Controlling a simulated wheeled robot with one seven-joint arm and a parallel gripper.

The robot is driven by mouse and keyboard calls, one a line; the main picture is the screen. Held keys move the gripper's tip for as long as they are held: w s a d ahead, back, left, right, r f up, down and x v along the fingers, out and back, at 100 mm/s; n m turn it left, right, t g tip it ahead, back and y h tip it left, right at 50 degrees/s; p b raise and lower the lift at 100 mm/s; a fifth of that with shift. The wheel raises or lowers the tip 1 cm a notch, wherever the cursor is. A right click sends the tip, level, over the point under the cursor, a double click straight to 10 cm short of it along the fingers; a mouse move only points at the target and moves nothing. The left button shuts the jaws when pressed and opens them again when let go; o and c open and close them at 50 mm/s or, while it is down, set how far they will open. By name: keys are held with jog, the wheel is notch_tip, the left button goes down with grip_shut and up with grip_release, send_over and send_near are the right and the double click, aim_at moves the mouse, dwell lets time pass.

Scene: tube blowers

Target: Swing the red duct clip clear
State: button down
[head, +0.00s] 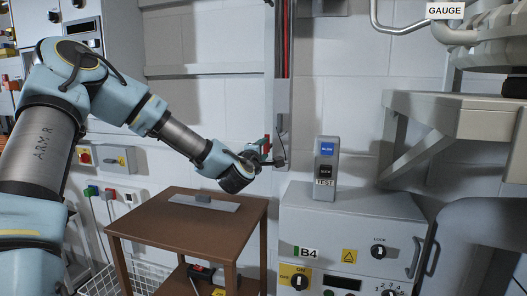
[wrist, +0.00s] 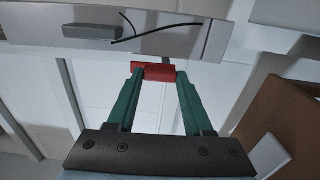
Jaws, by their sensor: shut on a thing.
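The red duct clip (wrist: 153,70) shows in the wrist view as a small red block at the lower edge of the grey duct (wrist: 60,30). My gripper (wrist: 156,76) has its two green fingers on either side of the clip and is shut on it. In the head view my gripper (head: 268,148) is at the vertical wall duct (head: 283,120), above the brown table. Black cables (wrist: 155,33) cross the duct face in the wrist view. A red cable (head: 285,50) runs in the upper duct in the head view.
A brown table (head: 190,222) with a flat grey plate stands below my arm. A grey cabinet (head: 345,215) with a BLOW/TEST button box (head: 326,165) is right of the duct. A beige shelf (head: 450,112) juts out further right. The wall between them is clear.

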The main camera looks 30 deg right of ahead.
jog(key=shift+c, duration=1.5)
grip_release()
jog(key=b+v, duration=0.1)
jog(key=v, duration=0.9)
jog(key=shift+s+a, duration=0.3)
